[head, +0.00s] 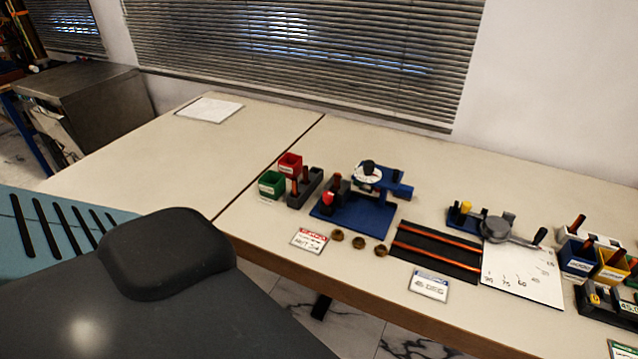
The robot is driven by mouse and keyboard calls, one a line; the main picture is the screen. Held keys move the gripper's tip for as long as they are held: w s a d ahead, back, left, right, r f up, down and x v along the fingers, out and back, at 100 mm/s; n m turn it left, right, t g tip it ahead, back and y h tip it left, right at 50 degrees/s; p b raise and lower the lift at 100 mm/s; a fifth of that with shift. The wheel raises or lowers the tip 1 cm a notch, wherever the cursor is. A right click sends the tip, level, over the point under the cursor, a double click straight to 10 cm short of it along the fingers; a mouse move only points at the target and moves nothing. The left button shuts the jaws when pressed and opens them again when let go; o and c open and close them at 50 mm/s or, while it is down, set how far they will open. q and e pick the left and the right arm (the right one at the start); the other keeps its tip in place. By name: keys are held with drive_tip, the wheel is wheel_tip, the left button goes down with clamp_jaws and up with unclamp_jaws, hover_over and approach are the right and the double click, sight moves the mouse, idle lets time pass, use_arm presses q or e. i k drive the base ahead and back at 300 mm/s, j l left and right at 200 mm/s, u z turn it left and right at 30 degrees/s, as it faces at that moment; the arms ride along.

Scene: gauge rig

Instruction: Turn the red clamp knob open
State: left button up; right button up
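A small red knob (327,199) shows on the left part of a blue gauge fixture (372,222) on the bench. It sits in front of a dark upright block with an orange-brown piece. A round white dial (367,174) with a black top is mounted at the back of the fixture. The knob is small in the picture, so I cannot tell its turn position or whether the clamp is open. Neither of my grippers is in view, and nothing is touching the knob.
Left of the fixture are a red bin (290,163), a green bin (271,185) and a dark holder (304,188). Several brown rings (358,242) and a red-edged card (311,240) lie in front. A black mat (436,252) lies right. The left bench is mostly clear.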

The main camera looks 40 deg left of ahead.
sight(328, 195)
drive_tip(key=j, duration=0.65)
drive_tip(key=i+j, duration=0.1)
drive_tip(key=j, duration=0.6)
